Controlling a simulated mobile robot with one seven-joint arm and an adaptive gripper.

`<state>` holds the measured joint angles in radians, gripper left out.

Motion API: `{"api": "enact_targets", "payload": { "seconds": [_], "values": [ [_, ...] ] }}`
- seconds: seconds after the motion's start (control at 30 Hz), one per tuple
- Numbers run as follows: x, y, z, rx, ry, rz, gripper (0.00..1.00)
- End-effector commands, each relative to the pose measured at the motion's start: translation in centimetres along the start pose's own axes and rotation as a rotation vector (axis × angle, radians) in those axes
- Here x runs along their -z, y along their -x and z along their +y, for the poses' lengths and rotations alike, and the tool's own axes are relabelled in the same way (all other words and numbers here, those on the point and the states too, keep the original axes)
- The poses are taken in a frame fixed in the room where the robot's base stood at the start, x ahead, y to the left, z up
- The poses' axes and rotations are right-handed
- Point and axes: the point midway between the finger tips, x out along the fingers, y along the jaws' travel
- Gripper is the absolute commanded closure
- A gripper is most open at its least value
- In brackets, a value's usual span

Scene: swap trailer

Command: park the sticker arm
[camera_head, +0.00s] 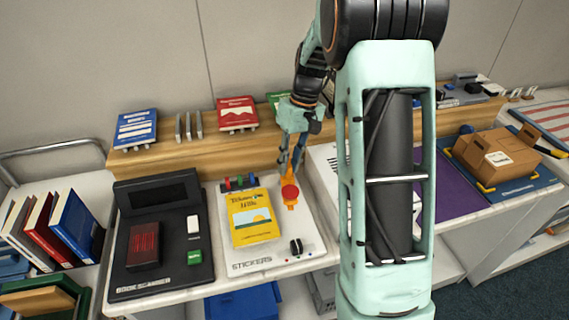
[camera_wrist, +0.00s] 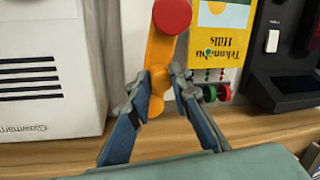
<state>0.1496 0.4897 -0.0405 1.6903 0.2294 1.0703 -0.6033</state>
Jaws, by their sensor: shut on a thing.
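The sticker arm (camera_head: 291,205) is an orange lever with a red round pad (camera_head: 289,191), at the right of the white stickers board (camera_head: 314,232). In the wrist view the orange arm (camera_wrist: 159,52) runs away from me, with its red pad (camera_wrist: 172,14) at the far end. My gripper (camera_head: 288,172) reaches down from behind; in the wrist view its fingertips (camera_wrist: 163,80) are shut on the near end of the orange arm. A yellow book (camera_head: 252,216) lies on the board left of the arm, apart from the red pad. The lever's pivot is not clear.
The black book scanner (camera_head: 163,236) stands left of the board. A white box (camera_wrist: 48,78) is close beside my gripper. A wooden ledge (camera_head: 180,152) runs behind. My arm hides part of the middle.

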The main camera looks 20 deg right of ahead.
Motion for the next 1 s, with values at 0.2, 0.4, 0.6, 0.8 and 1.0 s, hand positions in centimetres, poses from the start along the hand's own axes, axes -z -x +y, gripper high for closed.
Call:
{"api": "enact_targets", "payload": {
  "seconds": [0.2,0.4,0.6,0.8,1.0],
  "values": [
    [-0.03,0.24,0.56,-0.001,0.113,-0.020,1.00],
    [-0.14,0.30,0.82,-0.001,0.169,-0.032,1.00],
    [-0.15,0.33,0.92,-0.001,0.189,-0.036,1.00],
    [-0.15,0.34,0.94,-0.002,0.190,-0.036,1.00],
    [-0.15,0.34,0.96,-0.003,0.189,-0.036,0.74]
  ]
}}
